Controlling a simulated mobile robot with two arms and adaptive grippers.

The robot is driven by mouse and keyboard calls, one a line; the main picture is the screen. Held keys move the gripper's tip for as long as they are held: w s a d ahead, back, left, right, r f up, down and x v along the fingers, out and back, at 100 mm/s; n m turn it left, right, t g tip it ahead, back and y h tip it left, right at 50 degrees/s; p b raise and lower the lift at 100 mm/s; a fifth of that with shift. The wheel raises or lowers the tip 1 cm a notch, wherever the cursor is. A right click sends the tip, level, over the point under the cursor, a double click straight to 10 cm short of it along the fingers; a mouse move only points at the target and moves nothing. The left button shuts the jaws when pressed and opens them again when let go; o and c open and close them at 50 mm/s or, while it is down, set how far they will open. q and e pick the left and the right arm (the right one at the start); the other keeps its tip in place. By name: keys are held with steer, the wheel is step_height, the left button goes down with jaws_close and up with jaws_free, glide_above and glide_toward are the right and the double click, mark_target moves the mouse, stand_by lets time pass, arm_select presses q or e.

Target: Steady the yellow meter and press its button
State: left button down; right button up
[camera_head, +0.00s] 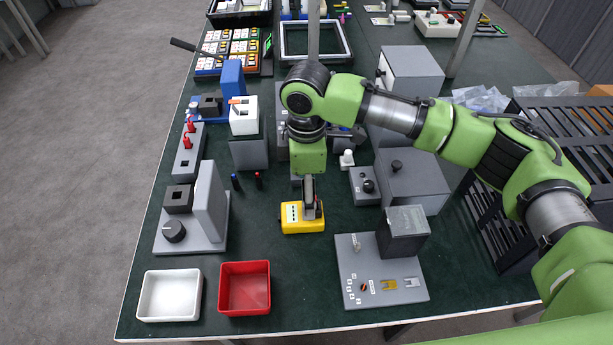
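The yellow meter (300,227) lies on the green table near the centre, with a pale panel on its left part. My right gripper (311,211) points down over the meter's upper right part, its dark fingers at or just above it. I cannot tell whether they touch the meter or how far they are spread. The gripper hides part of the meter, and I cannot make out its button. My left gripper is not in view.
A white tray (170,296) and a red tray (245,289) stand at the front left. A grey panel with a dark box (382,283) is to the meter's right. Bare table lies left of the meter.

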mark_target(292, 222)
step_height(292, 222, down, 8)
steer(key=shift+r, duration=0.1)
stand_by(0.4)
steer(key=c, duration=1.4)
steer(key=o, duration=1.1)
steer(key=c, duration=0.9)
steer(key=shift+c, duration=0.2)
